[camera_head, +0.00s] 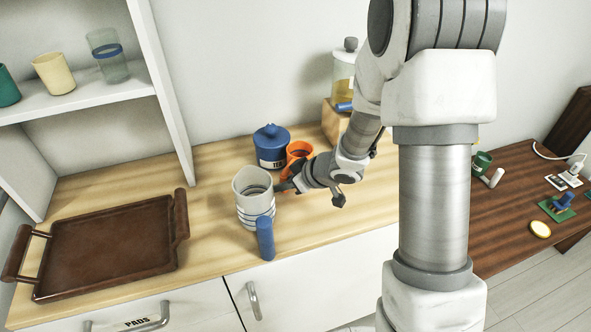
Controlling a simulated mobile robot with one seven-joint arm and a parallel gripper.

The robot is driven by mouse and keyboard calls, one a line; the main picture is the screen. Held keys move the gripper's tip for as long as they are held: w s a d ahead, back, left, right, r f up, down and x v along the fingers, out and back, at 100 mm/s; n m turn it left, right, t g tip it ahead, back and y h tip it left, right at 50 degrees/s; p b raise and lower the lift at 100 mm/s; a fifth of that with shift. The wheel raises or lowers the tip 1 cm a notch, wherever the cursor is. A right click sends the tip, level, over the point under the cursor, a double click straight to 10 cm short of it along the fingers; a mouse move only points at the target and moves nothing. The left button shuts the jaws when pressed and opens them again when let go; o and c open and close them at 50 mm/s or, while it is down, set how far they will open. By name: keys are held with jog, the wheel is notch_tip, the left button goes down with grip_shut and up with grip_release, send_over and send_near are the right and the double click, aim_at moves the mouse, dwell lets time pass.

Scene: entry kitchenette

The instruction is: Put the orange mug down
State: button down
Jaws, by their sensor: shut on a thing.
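The orange mug (298,152) is at the back middle of the wooden counter, next to the blue lidded jar. My gripper reaches in from the right and is shut on the orange mug's near side. I cannot tell whether the mug's base touches the counter.
The blue jar (271,147) is behind. A brown tray (110,246) lies left. A glass dispenser (344,78) stands on a wooden block. Free counter lies right of the blue cylinder.

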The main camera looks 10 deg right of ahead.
jog(key=shift+r, duration=0.3)
dwell(0.6)
